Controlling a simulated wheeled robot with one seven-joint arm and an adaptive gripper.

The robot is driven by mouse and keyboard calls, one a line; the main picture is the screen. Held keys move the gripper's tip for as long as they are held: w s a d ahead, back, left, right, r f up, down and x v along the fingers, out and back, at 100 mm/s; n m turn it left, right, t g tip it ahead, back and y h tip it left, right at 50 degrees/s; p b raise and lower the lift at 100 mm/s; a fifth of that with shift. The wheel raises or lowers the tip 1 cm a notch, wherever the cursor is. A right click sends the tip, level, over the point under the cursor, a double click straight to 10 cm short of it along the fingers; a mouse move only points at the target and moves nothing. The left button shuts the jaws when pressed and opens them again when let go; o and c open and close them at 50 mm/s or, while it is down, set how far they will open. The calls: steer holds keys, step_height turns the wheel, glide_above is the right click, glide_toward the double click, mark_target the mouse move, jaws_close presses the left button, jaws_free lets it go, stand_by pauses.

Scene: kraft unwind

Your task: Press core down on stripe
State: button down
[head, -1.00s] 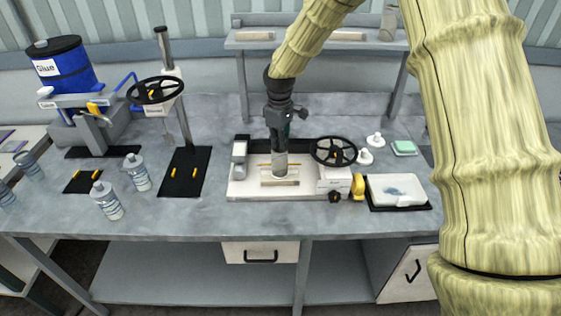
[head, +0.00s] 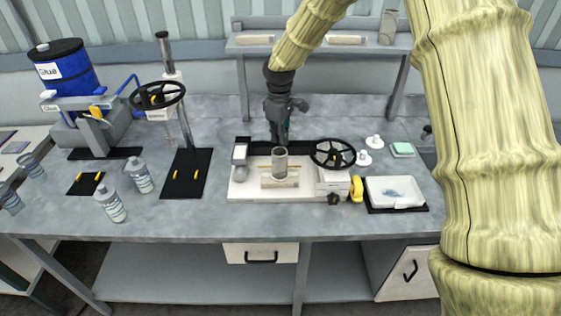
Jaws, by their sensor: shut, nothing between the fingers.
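A grey-brown hollow core (head: 279,164) stands upright on or just behind a pale flat block (head: 281,183) on the white bed of a fixture (head: 243,189). A thin orange stripe (head: 264,167) runs across the bed, partly hidden by the core. The core's open top rim shows. I cannot tell whether its lower end touches the stripe. My dark gripper (head: 279,138) is shut and empty, pointing down behind the core in this view. It seems apart from the core, but its fingertips are partly hidden.
A white tray (head: 395,192) is further right. A second press (head: 157,95), a blue glue drum (head: 66,68) and several bottles occupy the left. The front bench strip is mostly clear.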

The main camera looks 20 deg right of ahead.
steer(key=shift+r+p, duration=0.9)
steer(key=shift+r, duration=0.7)
